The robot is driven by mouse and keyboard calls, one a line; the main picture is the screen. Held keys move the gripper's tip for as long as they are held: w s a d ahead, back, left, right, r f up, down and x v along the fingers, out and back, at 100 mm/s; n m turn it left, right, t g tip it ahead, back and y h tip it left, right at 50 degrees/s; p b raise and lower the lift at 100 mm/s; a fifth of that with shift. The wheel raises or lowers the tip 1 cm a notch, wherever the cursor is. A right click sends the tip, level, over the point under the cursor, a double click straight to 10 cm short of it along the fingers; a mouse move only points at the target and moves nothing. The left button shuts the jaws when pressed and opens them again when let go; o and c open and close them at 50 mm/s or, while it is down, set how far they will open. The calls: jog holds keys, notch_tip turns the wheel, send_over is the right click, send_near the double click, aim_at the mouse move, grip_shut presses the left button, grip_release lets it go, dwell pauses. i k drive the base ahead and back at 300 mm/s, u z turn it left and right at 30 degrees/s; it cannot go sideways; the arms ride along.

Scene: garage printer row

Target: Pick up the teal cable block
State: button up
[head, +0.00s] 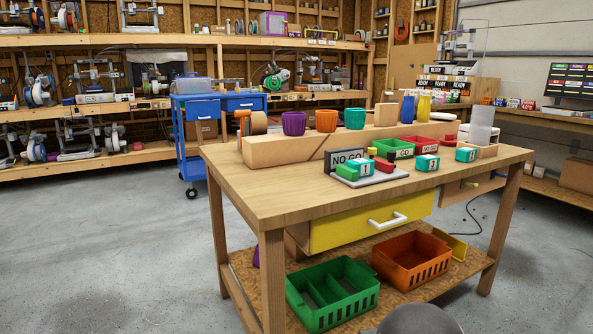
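Three small teal blocks with white number labels are on the wooden workbench (240,178). One teal block (367,169) sits on a grey plate by the NO GO sign (347,157), between green and red pieces. A second teal block (427,163) stands on the bench top to its right. A third teal block (466,155) stands farther right, near the front right corner. I cannot tell which of them is the cable block. My gripper is not in view.
A wooden riser (300,149) holds purple, orange and teal cups. Behind the blocks are a green bin (398,148) and a red bin (424,143). Green (330,312) and orange (412,284) crates sit on the lower shelf. Open floor (110,240) lies left.

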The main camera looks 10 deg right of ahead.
aim_at(365, 166)
jog(key=u, duration=1.05)
jog(key=i, duration=3.2)
jog(key=z, duration=5.1)
